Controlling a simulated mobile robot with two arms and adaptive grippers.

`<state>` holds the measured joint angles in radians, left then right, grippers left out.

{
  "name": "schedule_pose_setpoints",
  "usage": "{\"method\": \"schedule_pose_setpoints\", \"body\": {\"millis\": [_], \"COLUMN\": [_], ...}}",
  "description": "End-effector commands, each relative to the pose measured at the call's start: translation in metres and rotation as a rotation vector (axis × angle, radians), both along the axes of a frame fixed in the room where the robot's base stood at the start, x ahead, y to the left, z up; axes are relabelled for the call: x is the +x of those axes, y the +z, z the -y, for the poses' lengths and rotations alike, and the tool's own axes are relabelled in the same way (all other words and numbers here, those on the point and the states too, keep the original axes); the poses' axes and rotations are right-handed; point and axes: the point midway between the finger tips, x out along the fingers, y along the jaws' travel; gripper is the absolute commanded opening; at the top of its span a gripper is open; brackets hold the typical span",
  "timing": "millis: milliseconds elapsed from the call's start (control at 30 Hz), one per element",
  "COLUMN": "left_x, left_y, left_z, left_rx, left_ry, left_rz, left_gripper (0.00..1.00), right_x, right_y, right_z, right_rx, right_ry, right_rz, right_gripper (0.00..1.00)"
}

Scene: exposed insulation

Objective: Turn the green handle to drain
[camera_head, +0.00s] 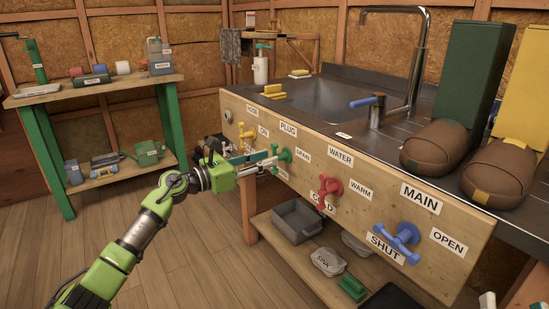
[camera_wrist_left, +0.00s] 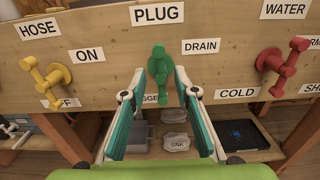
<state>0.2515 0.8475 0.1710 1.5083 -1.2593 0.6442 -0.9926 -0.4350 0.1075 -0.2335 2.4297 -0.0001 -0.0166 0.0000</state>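The green handle (camera_head: 285,154) is on the wooden front panel of the sink counter, under the PLUG label. In the left wrist view the green handle (camera_wrist_left: 158,62) stands roughly upright, its lower end toward a partly hidden label ending in "GGED". The DRAIN label (camera_wrist_left: 201,46) is to its right. My left gripper (camera_head: 268,160) is at the handle. In the left wrist view my left gripper (camera_wrist_left: 160,88) is open, with one finger on each side of the handle's lower part; contact cannot be told. A small piece at the head view's bottom right edge may belong to my right arm.
A yellow handle (camera_wrist_left: 47,75) is left of the green one and a red handle (camera_wrist_left: 277,68) right. A blue handle (camera_head: 402,243) is further right. A grey bin (camera_head: 297,221) stands below the panel. Boots (camera_head: 437,148) stand on the counter. The wooden floor at left is clear.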

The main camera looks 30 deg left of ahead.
Motion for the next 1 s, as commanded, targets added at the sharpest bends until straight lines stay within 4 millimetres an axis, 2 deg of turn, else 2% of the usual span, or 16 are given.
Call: {"method": "schedule_pose_setpoints", "body": {"millis": [100, 300, 667, 700, 800, 1000], "left_x": [0.015, 0.03, 0.035, 0.035, 0.034, 0.034], "left_y": [0.001, 0.0, 0.0, 0.0, 0.0, 0.0], "left_z": [0.006, 0.013, 0.015, 0.015, 0.015, 0.015], "left_rx": [-0.002, -0.001, -0.001, -0.001, -0.001, -0.001], "left_ry": [0.0, 0.0, 0.0, 0.0, 0.0, 0.0], "left_rz": [0.002, 0.002, 0.0, 0.0, 0.0, 0.0], "left_gripper": [0.28, 0.28, 0.28, 0.25, 0.0, 0.0], "right_x": [-0.002, -0.005, -0.006, -0.006, -0.006, -0.006], "right_y": [0.004, 0.011, 0.013, 0.013, 0.013, 0.013], "right_z": [0.0, 0.0, 0.0, -0.001, -0.001, -0.001], "right_rx": [0.007, 0.017, 0.02, 0.02, 0.02, 0.02], "right_ry": [0.001, 0.004, 0.005, 0.005, 0.005, 0.005], "right_rz": [0.024, 0.057, 0.067, 0.067, 0.067, 0.066], "right_gripper": [0.4, 0.4, 0.4, 0.4, 0.4, 0.4]}}
